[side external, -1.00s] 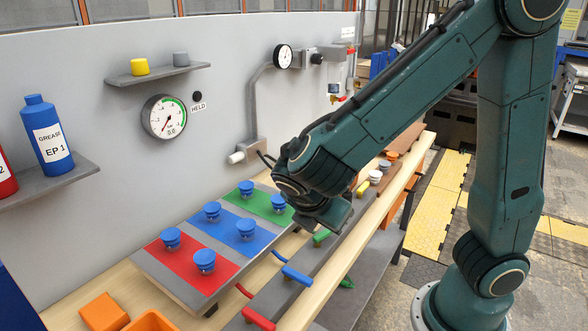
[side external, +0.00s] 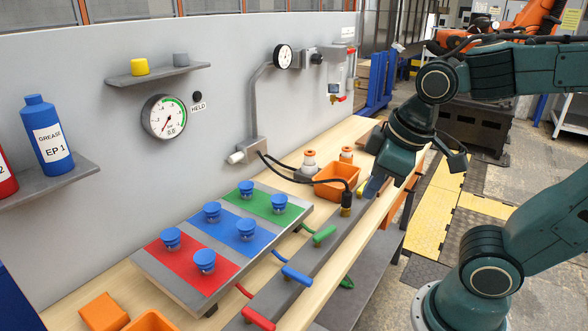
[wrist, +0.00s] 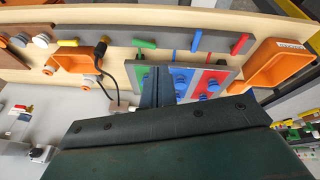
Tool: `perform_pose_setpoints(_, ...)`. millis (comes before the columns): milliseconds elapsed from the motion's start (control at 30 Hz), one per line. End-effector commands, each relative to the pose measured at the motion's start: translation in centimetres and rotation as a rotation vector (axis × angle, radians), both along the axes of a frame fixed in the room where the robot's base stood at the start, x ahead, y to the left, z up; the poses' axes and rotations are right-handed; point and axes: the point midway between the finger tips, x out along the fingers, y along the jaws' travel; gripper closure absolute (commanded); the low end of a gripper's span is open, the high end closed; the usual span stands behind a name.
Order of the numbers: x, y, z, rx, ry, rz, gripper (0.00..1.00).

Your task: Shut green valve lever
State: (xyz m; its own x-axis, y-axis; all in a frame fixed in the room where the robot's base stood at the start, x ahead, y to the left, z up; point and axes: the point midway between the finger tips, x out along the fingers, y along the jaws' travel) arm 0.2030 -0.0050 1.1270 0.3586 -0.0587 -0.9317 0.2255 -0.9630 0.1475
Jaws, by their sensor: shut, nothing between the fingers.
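The green valve lever (side external: 324,236) sits on the long grey rail (side external: 330,252) at the front of the bench and lies roughly along it. It also shows at the upper middle of the wrist view (wrist: 144,44). The blue lever (side external: 297,276) and red lever (side external: 258,318) on the same rail lie across it. My gripper (side external: 373,188) is shut and empty, above the rail and farther along it than the green lever, apart from it. In the wrist view the shut fingers (wrist: 156,88) stand in front of part of the board.
A board (side external: 188,295) with red, blue and green stripes carries several blue knobs beside the rail. A black cable ends in a plug (side external: 346,200) standing between the green lever and my gripper. An orange bin (side external: 338,182) is behind it. Gauges hang on the wall.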

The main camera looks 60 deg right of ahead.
Motion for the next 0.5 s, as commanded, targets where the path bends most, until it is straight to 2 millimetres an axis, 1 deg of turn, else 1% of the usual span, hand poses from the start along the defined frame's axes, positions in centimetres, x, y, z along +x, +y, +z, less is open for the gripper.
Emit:
perform_pose_setpoints(100, -1.1, 0.0, 0.8, 0.071, -0.062, -0.099, 1.00)
perform_pose_setpoints(200, -1.8, 0.2, 1.3, 0.117, -0.097, -0.158, 1.00)
perform_pose_setpoints(467, -2.5, 0.5, 1.7, 0.165, -0.132, -0.220, 1.00)
perform_pose_setpoints(500, -2.5, 0.5, 1.7, 0.167, -0.132, -0.221, 0.98)
